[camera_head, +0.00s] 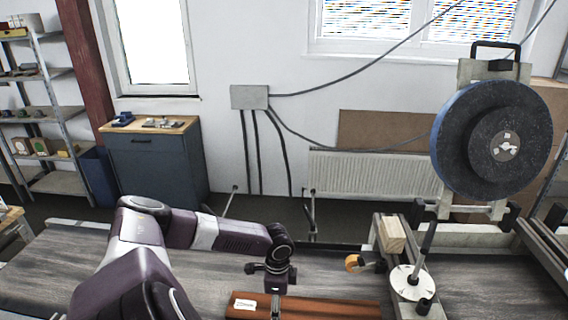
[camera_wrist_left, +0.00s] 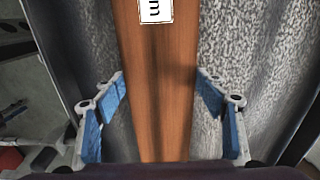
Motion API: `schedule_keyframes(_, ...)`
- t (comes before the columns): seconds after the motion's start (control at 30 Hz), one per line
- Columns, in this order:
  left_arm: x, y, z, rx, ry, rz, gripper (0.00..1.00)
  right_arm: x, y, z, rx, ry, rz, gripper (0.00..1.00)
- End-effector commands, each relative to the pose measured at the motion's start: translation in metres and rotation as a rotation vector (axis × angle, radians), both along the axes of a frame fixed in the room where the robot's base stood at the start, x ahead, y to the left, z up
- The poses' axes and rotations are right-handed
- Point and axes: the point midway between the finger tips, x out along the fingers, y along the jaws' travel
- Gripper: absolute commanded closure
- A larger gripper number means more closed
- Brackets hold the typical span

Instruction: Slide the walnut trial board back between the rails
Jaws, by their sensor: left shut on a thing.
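The walnut trial board (camera_head: 335,309), reddish brown with a white label (camera_head: 245,304), lies lengthwise on the grey conveyor belt (camera_head: 50,262) at the bottom of the head view. My left gripper (camera_head: 276,301) reaches down onto it from above. Part of the label shows at the top there. The board's near edge is cut off in the head view. My right gripper is not in view.
At the right, a bar across the belt carries a pale wood block (camera_head: 391,234). Beside it are a round white plate with a dark lever (camera_head: 426,252) and an orange roller (camera_head: 355,263). A large dark disc (camera_head: 492,140) stands behind. The belt left of my arm is clear.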

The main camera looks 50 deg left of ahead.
Motion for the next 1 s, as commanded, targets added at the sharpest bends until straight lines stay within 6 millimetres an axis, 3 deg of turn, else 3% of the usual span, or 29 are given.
schedule_keyframes(1.0, -0.046, 0.04, 0.0, 0.003, 0.005, 0.001, 0.64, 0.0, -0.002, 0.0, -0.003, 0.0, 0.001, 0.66)
